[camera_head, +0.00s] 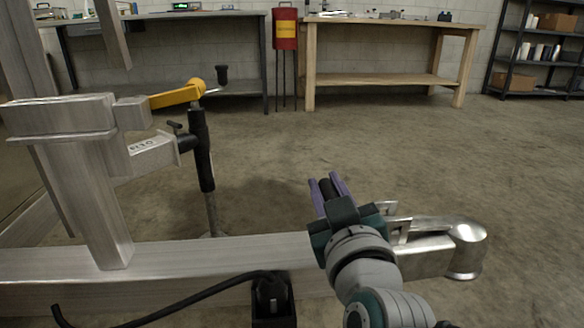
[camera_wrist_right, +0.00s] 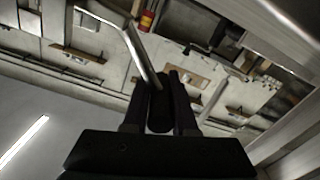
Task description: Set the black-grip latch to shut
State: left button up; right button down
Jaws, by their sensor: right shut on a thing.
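My right gripper (camera_head: 328,188) reaches in from the bottom, above the silver trailer coupler (camera_head: 465,238). Its two purple-edged fingers are shut on the black grip (camera_head: 327,190) of the latch. In the right wrist view the black grip (camera_wrist_right: 160,112) sits between the dark fingers of the right gripper (camera_wrist_right: 161,88). A bare metal rod (camera_wrist_right: 143,55) runs from the grip toward the upper left. In the head view my wrist hides the latch's lower part and much of the coupler's rear, so I cannot tell the latch's exact angle. My left gripper is not in view.
A jockey wheel post (camera_head: 201,150) with a yellow crank arm (camera_head: 177,96) stands left of my arm. The aluminium drawbar (camera_head: 190,255) runs across the front. A black cable (camera_head: 190,306) curves to a black box (camera_head: 273,302). The floor beyond is clear, up to the benches.

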jog(key=shift+f, duration=0.1)
jog(key=c, duration=0.7)
grip_release()
jog(key=shift+d, duration=0.1)
jog(key=shift+c, duration=0.2)
jog(key=shift+s, duration=0.2)
jog(key=s+p, duration=0.5)
jog(key=s, duration=0.4)
jog(key=shift+s+d, duration=0.15)
jog(key=shift+s, duration=0.15)
